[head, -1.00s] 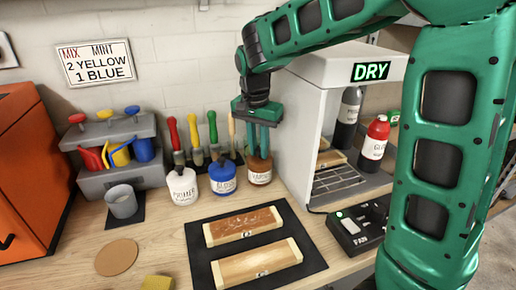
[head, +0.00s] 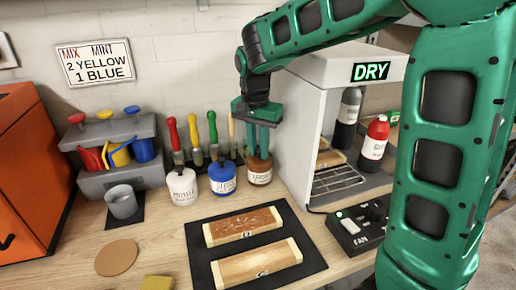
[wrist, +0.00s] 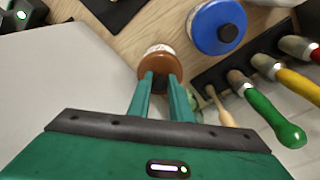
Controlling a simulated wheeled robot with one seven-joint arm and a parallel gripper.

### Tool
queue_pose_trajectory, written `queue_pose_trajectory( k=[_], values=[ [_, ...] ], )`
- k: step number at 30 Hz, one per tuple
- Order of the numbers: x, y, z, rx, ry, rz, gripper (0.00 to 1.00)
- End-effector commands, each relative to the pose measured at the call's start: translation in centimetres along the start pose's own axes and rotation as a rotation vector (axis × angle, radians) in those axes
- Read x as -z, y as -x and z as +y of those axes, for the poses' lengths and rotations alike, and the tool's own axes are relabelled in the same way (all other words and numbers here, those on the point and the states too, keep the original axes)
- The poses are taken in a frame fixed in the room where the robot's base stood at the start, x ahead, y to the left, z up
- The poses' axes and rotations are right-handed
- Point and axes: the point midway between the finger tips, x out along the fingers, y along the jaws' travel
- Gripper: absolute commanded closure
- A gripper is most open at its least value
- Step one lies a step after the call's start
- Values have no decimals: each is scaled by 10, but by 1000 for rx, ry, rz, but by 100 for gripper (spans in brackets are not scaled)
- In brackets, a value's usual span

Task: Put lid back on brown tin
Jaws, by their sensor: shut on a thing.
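The brown tin (head: 259,172) is a white-labelled can at the right end of a row of three, beside the drying cabinet. Its brown lid (head: 259,160) sits at the top of it; in the wrist view the lid (wrist: 157,72) shows between my fingertips, with a sliver of the tin's pale side past it. My gripper (head: 261,152) points down over this tin and is shut on the lid. Whether the lid is fully seated cannot be told, as the fingers cover part of it.
A blue-lidded tin (head: 222,177) and a white tin (head: 183,187) stand to the left. Brushes with coloured handles (head: 193,135) stand behind. The drying cabinet (head: 307,130) is close on the right. A dark mat (head: 203,277) with two wooden boards lies in front.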

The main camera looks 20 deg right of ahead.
Motion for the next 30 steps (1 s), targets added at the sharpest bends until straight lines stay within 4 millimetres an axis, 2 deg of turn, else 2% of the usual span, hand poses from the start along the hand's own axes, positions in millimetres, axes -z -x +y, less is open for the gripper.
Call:
queue_pose_trajectory(
  k=[26, 27, 29, 30],
  values=[
    [0, -2, 0, 0, 0, 0, 100],
    [0, -2, 0, 0, 0, 0, 77],
    [0, -2, 0, 0, 0, 0, 62],
    [0, -2, 0, 0, 0, 0, 60]
  ],
)
